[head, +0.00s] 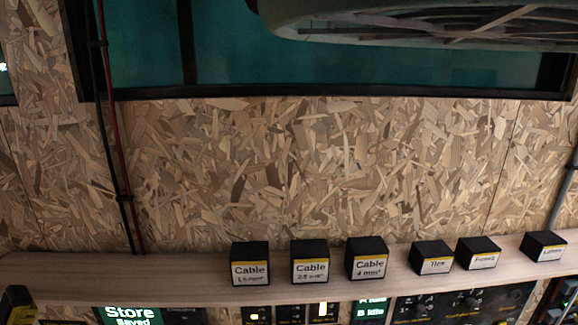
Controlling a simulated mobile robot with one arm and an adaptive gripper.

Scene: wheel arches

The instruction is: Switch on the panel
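The panel shows only as a strip of dark modules along the bottom edge, cut off by the frame. A screen (130,314) at the lower left is lit and reads "Store Saved". Small dark modules in the middle have lit yellow and white parts (322,309). A small green-lit display (370,310) reads something like "Idle". A dark module with round knobs (465,304) lies to the right. Which switch belongs to the task I cannot tell.
A wooden shelf (190,275) above the panel carries several black labelled boxes, among them a Cable box (250,263) and a Fuses box (478,252). Cables (112,150) run down the chipboard wall (300,160). A pale rounded object (420,22) hangs into the top right.

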